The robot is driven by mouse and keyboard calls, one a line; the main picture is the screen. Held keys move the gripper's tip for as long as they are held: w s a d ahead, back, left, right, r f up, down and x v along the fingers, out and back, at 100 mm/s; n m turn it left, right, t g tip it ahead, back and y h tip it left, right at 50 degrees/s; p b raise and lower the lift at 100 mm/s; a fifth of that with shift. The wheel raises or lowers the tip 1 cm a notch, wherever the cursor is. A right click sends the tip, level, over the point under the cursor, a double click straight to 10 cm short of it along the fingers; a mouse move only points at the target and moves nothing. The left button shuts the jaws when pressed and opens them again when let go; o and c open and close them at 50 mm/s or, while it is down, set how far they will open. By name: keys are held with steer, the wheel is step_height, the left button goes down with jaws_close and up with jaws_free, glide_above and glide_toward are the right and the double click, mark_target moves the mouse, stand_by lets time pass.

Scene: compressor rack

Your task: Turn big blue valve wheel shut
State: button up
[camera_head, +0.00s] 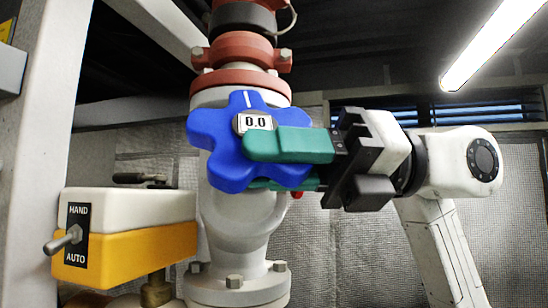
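The big blue valve wheel (228,172) has rounded lobes and sits on the front of a pale grey valve body (240,222). My gripper (252,164) comes in from the right with two green fingers. One finger lies across the wheel's front, just below the display, and hides part of its right side. The other shows lower down, partly hidden behind the wheel's lower right edge. The fingers are apart with part of the wheel between them; whether both press on it is not clear.
A red-brown flanged pipe (241,55) rises above the valve. A white and yellow box (130,235) with a HAND/AUTO toggle switch (64,240) stands at lower left. A pale upright post (50,120) is at the left. A bolted flange (237,287) lies below.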

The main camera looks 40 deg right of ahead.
jaws_close()
steer(key=shift+f+t+b, duration=0.3)
steer(key=shift+f+b, duration=0.05)
steer(key=shift+b, duration=0.55)
steer(key=shift+a+m+t+b, duration=0.15)
steer(key=shift+m+t+b, duration=0.25)
steer(key=shift+b, duration=0.3)
steer(key=shift+r, duration=0.1)
steer(key=shift+r+t+y, duration=0.1)
steer(key=shift+t+y, duration=0.2)
steer(key=shift+o, duration=2.4)
jaws_free()
